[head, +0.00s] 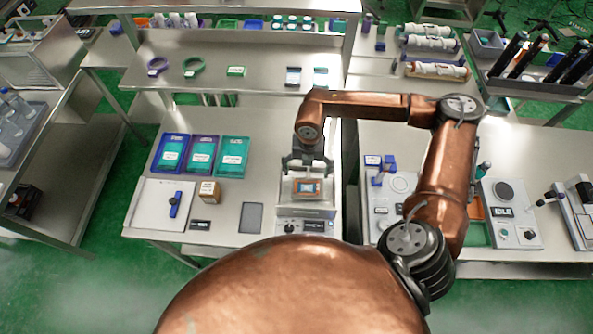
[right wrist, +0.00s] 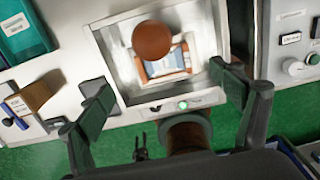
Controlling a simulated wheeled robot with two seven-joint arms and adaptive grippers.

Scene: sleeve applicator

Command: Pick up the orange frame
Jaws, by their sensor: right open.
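The orange frame (head: 296,188) lies on a silvery square platform of a bench device (head: 290,214), with a blue and white piece inside its border. In the right wrist view the orange frame (right wrist: 175,75) sits within the device's metal recess. A round copper-coloured shape covers its upper part there. My right gripper (head: 307,167) is above the frame, open and empty. In the right wrist view its fingers (right wrist: 162,98) stand wide apart, one left and one right of the recess. I see no contact with the frame. My left gripper is not in view.
Left of the device are a small brown box (head: 209,192), a dark grey pad (head: 251,218) and purple and teal trays (head: 233,157). Right of it are white instruments (head: 507,215). A shelf (head: 250,70) runs behind the bench. Bare bench lies between the trays and device.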

